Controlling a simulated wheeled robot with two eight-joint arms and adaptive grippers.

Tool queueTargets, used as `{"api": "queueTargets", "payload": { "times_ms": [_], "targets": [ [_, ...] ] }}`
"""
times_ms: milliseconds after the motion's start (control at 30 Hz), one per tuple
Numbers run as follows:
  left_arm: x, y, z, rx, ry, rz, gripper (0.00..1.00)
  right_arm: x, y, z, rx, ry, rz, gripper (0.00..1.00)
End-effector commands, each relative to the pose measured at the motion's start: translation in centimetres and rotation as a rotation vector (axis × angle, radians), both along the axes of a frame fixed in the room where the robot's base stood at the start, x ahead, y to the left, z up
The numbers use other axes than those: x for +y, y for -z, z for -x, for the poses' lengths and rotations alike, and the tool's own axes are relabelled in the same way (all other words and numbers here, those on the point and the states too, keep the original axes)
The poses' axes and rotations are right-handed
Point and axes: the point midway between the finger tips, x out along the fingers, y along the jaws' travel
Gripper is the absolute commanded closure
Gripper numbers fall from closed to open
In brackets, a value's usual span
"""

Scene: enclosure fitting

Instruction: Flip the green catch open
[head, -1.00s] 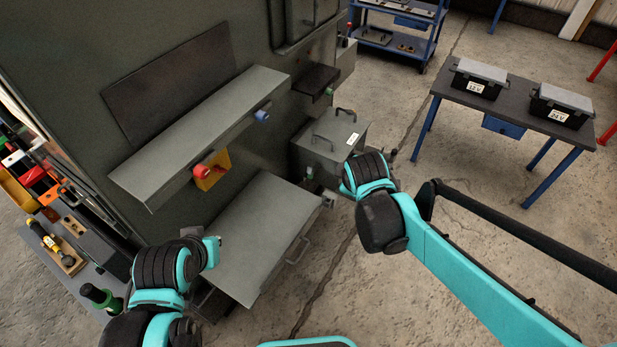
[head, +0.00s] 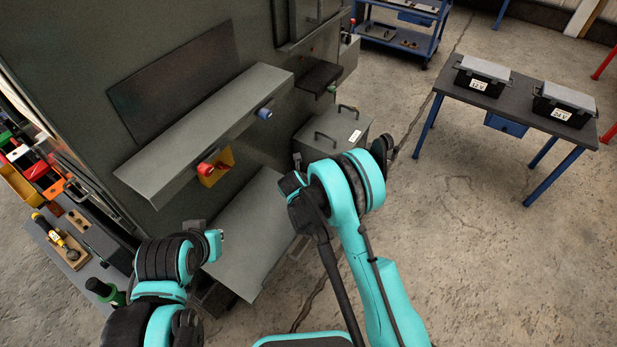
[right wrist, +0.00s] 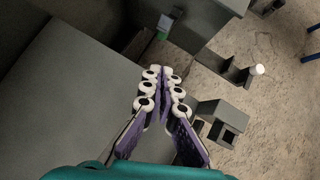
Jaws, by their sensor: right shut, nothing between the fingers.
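A gap shows in the picture between the fingertips and the green piece.
Another green piece (head: 331,89) sits under a dark ledge. A grey box with handles (head: 345,140) stands behind my right arm. In the right wrist view a grey bracket (right wrist: 222,116) lies to the right.

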Motion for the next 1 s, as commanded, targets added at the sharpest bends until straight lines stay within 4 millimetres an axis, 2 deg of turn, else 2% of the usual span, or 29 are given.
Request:
{"api": "queueTargets", "payload": {
  "times_ms": [467, 700, 1000],
  "targets": [
    [0.0, 3.7, 0.0, 0.000, 0.000, 0.000, 1.00, -1.8, 7.4, -6.1, -0.001, 0.005, -0.003, 1.00],
    [0.0, 4.9, 0.0, 0.000, 0.000, 0.000, 1.00, -2.5, 8.5, -8.8, 0.000, 0.004, -0.005, 1.00],
    [0.0, 5.0, 0.0, 0.000, 0.000, 0.000, 1.00, -2.7, 8.6, -9.4, 0.000, 0.003, -0.004, 1.00]
  ]
}}
